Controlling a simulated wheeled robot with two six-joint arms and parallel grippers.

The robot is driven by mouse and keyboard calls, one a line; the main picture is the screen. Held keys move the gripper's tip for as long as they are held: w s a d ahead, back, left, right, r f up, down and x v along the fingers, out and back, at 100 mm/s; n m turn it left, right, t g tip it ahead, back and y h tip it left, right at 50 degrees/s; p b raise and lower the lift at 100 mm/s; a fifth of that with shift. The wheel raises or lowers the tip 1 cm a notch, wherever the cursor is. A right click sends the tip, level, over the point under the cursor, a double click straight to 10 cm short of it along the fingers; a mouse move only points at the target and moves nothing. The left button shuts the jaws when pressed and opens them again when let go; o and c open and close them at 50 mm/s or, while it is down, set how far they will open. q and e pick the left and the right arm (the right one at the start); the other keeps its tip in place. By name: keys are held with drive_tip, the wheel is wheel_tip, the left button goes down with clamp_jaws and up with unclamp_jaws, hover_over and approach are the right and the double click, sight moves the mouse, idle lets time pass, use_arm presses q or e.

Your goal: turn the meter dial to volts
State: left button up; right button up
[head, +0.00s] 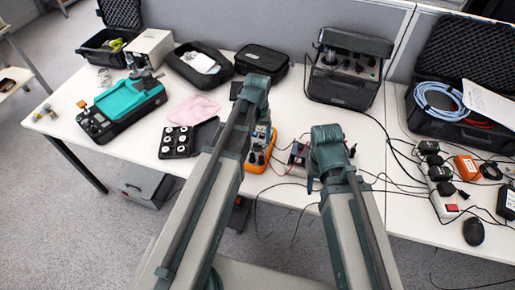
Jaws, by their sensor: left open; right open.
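An orange-cased meter (258,157) with dark knobs lies on the white table, partly covered by my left arm. Its dial face is mostly hidden, so I cannot read the dial setting. My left gripper (257,88) is at the end of the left arm, above and behind the meter; it is open and its fingertips are hard to make out. My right gripper (326,140) is to the right of the meter, open, with its fingers mostly hidden by the wrist. I see nothing held in either gripper.
A small box with leads (298,154) sits between the meter and my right gripper. Loose black cables run across the table front. A black knob block (177,142), pink cloth (194,110) and teal instrument (128,105) stand left. A large dark instrument (343,86) stands behind.

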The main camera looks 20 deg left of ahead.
sight(258, 146)
use_arm(q)
drive_tip(key=shift+f+b, duration=0.9)
drive_tip(key=shift+f, duration=0.5)
use_arm(e)
drive_tip(key=shift+f, duration=1.45)
drive_tip(key=shift+r, duration=0.1)
use_arm(q)
clamp_jaws()
